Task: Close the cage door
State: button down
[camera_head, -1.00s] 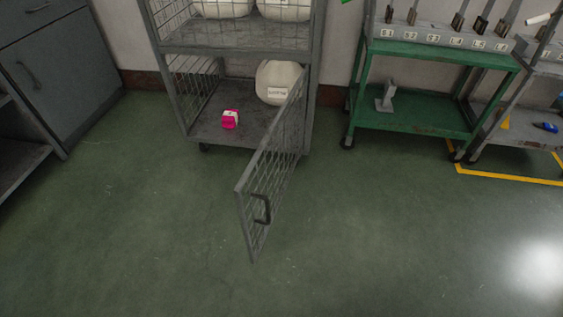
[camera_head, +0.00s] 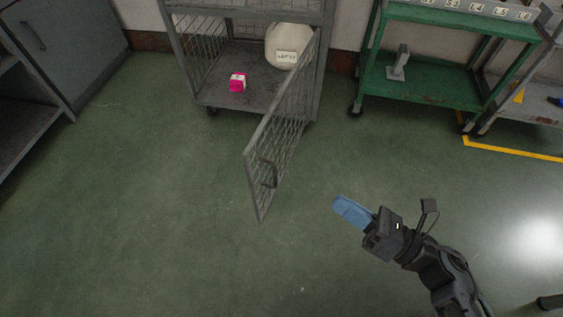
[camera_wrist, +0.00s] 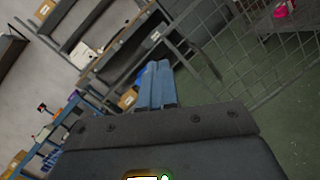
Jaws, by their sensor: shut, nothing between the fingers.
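The cage door (camera_head: 285,135) is a grey wire-mesh panel standing wide open. It is hinged at the right post of the cage trolley (camera_head: 318,90) and its free edge swings out towards me. A dark handle (camera_head: 268,173) sits near that free edge. My gripper (camera_head: 347,210) has blue fingers, shut and empty. It is to the right of the door, apart from it, on the side away from the cage opening. In the wrist view the blue fingers (camera_wrist: 157,84) lie together, and the mesh door (camera_wrist: 250,50) shows at the upper right.
On the cage's lower shelf are a pink-and-white box (camera_head: 238,82) and a white labelled bag (camera_head: 288,45). A green cart (camera_head: 425,92) stands right of the cage, with a grey cart beyond it. A grey cabinet (camera_head: 85,50) is at the left. The floor around the door is clear.

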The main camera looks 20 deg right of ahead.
aim_at(253, 163)
jog(key=w+f+n+g+y, duration=0.2)
jog(key=w+f+n+g, duration=0.15)
jog(key=w+n, duration=0.45)
jog(key=shift+n+g, duration=0.25)
jog(key=shift+n, duration=0.35)
jog(key=x, duration=0.4)
jog(key=b+x, duration=0.1)
jog(key=x, duration=0.4)
jog(key=s+x, duration=0.1)
jog(key=x, duration=0.4)
jog(key=shift+a, duration=0.3)
